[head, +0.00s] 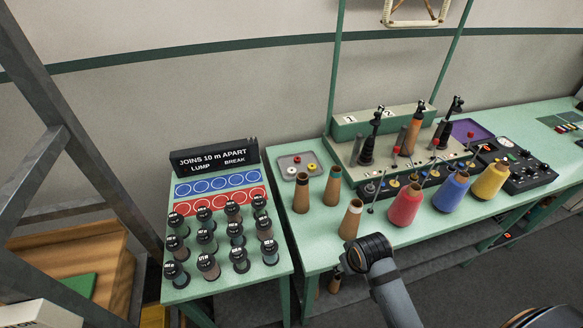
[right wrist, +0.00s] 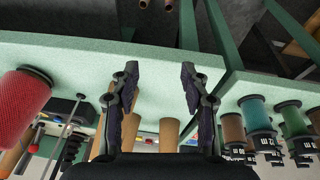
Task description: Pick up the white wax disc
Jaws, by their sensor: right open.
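The white wax disc (head: 291,170) is a small pale disc in a shallow grey tray (head: 284,160) at the left end of the long green table. A red disc (head: 297,160) and a yellow disc (head: 311,167) lie in the same tray. My right gripper (right wrist: 158,72) is open and empty in the right wrist view, with the green table edge beyond its fingers. In the head view my right arm reaches in from the bottom, at the table's front edge and well short of the tray. Its fingers are mostly hidden there. My left gripper is not in view.
Brown cones (head: 301,193) stand between my right arm and the tray. Red (head: 405,205), blue (head: 448,192) and yellow (head: 490,180) yarn cones stand to the right. Several black-capped spools (head: 208,240) fill the left side table. A sign (head: 214,157) stands behind them.

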